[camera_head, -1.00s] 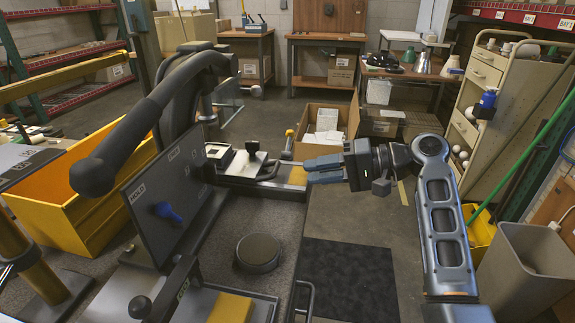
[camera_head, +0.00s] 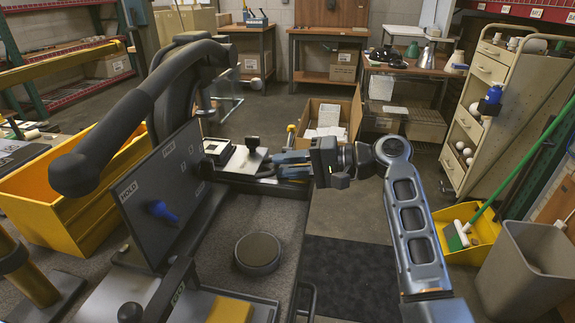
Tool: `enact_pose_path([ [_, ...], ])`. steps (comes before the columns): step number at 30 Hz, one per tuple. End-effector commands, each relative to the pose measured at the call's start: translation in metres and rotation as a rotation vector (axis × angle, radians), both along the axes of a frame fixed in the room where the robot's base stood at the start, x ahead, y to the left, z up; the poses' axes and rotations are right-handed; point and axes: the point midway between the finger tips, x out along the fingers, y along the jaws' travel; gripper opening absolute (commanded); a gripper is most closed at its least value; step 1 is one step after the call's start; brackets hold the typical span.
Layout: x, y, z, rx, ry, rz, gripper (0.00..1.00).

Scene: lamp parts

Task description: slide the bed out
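The bed (camera_head: 240,163) is a low, light-coloured plate at the right side of the dark machine, near the picture's middle. It carries a black knob (camera_head: 252,143) and a small dark-framed block (camera_head: 217,150). A dark bar handle (camera_head: 264,173) is on its right end. My gripper (camera_head: 273,165) reaches in from the right, with its fingertips at this handle. The fingers overlap the handle in the picture; I cannot tell whether they close on it. The fingertips and part of the handle hide each other.
The machine's dark panel marked HOLD (camera_head: 160,190) stands left of the bed. A round black disc (camera_head: 258,252) lies on the grey deck in front. An open cardboard box (camera_head: 327,120) is on the floor behind my gripper. A grey bin (camera_head: 525,265) and cart (camera_head: 490,110) stand right.

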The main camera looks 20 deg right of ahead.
Motion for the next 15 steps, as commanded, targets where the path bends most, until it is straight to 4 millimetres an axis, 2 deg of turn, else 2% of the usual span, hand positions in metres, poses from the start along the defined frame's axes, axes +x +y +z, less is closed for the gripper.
enact_pose_path([
  [8,0.0009,0.0009,-0.0004,0.0,0.0,-0.001,0.23],
  [15,0.0008,0.0007,-0.0004,0.0,0.0,-0.001,0.0],
])
